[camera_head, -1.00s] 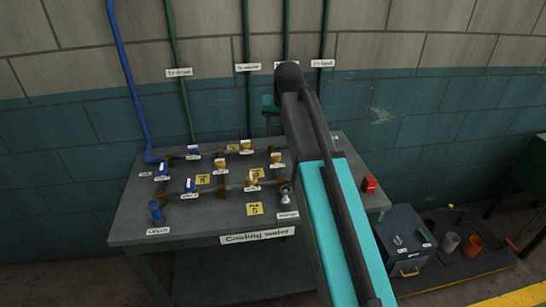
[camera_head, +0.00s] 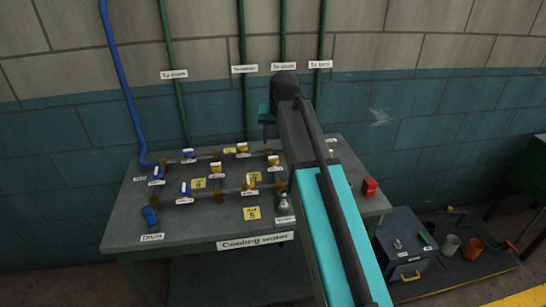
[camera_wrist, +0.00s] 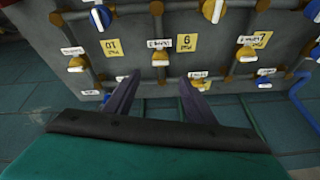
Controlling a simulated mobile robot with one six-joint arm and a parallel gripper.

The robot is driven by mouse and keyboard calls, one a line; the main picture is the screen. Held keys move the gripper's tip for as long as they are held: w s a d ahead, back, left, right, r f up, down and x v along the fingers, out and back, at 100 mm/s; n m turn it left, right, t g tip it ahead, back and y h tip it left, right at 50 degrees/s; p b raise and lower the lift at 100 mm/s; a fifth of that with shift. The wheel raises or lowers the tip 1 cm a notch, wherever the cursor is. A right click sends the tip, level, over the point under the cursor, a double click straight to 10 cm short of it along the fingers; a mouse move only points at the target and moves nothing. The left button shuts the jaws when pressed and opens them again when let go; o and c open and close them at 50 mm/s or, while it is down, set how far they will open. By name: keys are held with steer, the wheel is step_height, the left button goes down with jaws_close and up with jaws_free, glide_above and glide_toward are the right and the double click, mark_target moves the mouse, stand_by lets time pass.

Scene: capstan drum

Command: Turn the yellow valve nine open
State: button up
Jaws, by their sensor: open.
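Blue-handled valves (camera_head: 185,188) and a silver fitting (camera_head: 283,202) stand among the yellow ones. Yellow tags (camera_head: 251,213) lie between the pipes. Pipes climb the wall behind. The table's front left (camera_head: 125,222) is bare.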

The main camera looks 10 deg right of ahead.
mark_target(274, 158)
steer(key=shift+p+x, duration=1.25)
steer(key=shift+x, duration=5.05)
steer(key=shift+c, duration=0.4)
steer(key=c, duration=0.9)
